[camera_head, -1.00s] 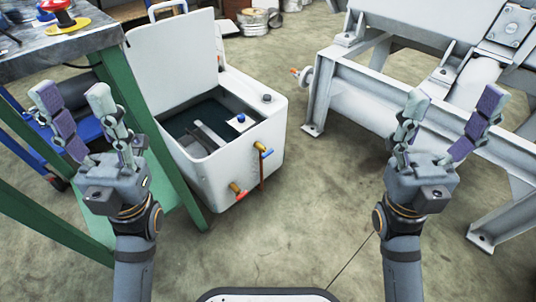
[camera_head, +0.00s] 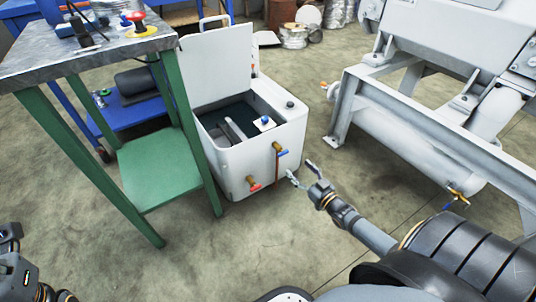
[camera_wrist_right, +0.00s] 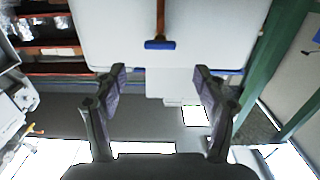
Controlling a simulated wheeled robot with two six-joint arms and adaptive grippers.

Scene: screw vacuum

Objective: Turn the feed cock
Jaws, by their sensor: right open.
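A white tank (camera_head: 232,158) with a raised lid stands in the middle of the head view. On its front are a brass cock with a blue handle (camera_head: 283,153) and a lower cock with a red handle (camera_head: 256,187). I cannot tell by label which is the feed cock. My right gripper (camera_head: 302,173) is open and empty, just right of the blue-handled cock and apart from it. In the right wrist view, the blue handle (camera_wrist_right: 159,44) lies crosswise beyond the open fingers, below an orange-brown pipe. My left gripper (camera_head: 10,236) is cut off at the lower left.
A green-legged workbench (camera_head: 150,172) stands left of the tank. Bare floor (camera_head: 190,260) lies in front of the tank.

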